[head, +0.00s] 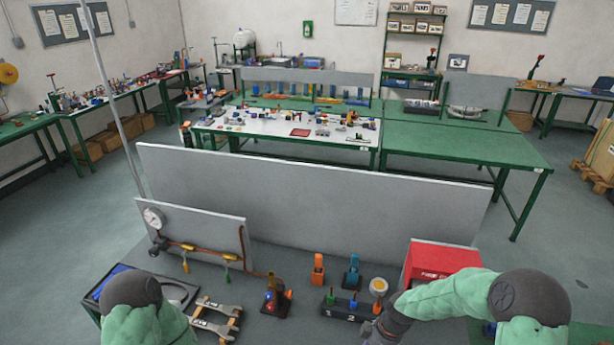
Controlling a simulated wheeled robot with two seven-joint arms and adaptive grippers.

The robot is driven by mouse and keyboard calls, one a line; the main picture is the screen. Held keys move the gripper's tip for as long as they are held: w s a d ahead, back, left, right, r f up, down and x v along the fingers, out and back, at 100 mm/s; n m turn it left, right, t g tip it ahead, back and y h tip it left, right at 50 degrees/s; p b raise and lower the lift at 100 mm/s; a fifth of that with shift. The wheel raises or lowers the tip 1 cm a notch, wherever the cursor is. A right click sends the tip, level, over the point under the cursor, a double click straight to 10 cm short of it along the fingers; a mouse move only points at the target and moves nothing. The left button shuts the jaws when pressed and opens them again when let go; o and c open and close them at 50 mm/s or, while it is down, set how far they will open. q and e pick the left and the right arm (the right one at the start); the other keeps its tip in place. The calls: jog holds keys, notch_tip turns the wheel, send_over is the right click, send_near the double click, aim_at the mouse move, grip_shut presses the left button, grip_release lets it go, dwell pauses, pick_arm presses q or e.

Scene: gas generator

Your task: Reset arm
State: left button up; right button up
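My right arm reaches in from the lower right, and the dark part of my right gripper (374,327) shows at its end, beside the block with several numbered sockets (350,308). Its fingers are small, dark and partly cut by the lower edge, so I cannot tell whether they are open or shut. My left arm shows only as a green and dark link at the lower left, and my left gripper is not in view.
The near bench carries a pressure gauge (153,217) on a panel, yellow-handled valves (227,270), wrenches on a rack (215,321), orange (318,269) and blue (352,272) tools, and a red box (440,261). A grey panel (310,205) stands behind. Green benches (450,147) stand farther back.

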jog(key=s+a+f+m+y, duration=0.1)
jog(key=s+a+f+m, duration=0.2)
jog(key=s+f+m, duration=0.55)
jog(key=s+a+f+m, duration=0.4)
jog(key=s+m, duration=0.1)
jog(key=s, duration=0.6)
notch_tip(320, 180, down, 17)
jog(key=w+a+n+b, duration=0.1)
jog(key=b, duration=1.7)
jog(key=shift+w+a+t+b, duration=0.3)
jog(key=shift+w, duration=0.1)
